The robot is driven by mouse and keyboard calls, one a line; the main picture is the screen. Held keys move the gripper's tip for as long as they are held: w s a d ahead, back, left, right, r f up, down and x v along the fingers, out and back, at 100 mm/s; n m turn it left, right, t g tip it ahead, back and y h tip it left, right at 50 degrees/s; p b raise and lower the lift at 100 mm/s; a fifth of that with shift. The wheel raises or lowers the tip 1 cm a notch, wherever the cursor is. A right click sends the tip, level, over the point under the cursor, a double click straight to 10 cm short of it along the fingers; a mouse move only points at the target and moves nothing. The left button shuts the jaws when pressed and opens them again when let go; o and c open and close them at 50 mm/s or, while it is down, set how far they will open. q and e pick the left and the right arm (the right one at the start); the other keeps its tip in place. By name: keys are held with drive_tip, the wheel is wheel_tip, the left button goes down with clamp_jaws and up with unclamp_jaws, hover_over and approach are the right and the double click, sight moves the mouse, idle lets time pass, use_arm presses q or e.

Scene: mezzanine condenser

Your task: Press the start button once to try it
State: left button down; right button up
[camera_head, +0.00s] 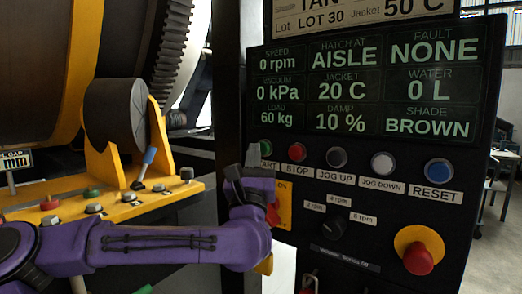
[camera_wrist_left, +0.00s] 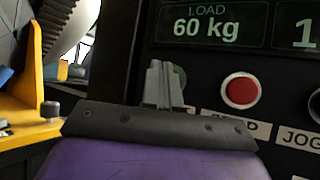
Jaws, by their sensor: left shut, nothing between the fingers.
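The green start button (camera_head: 266,147) is at the left end of the button row on the black control panel (camera_head: 375,165). Its label is partly covered by my left gripper (camera_head: 252,155). The left gripper is shut and empty, its fingertips just left of and below the button in the head view. In the left wrist view the shut fingers (camera_wrist_left: 163,68) cover most of the start button (camera_wrist_left: 181,75); only a dark green edge shows at their right. Whether they touch it cannot be told. The display reads speed 0 rpm and fault NONE. My right gripper is out of view.
The red stop button (camera_head: 297,151) sits right beside the start button; it also shows in the left wrist view (camera_wrist_left: 240,91). Jog buttons, a blue reset button (camera_head: 438,171) and a red emergency knob (camera_head: 418,258) are further right. A yellow console (camera_head: 120,209) stands left.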

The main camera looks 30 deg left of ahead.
use_arm(q)
drive_tip(key=shift+w, duration=0.45)
idle(0.3)
drive_tip(key=shift+s, duration=0.1)
drive_tip(key=shift+s+b, duration=0.75)
drive_tip(key=s+b, duration=0.2)
drive_tip(key=s, duration=0.3)
drive_tip(key=shift+a+b, duration=0.2)
drive_tip(key=shift+b, duration=0.15)
drive_tip(key=shift+r, duration=0.1)
idle(0.5)
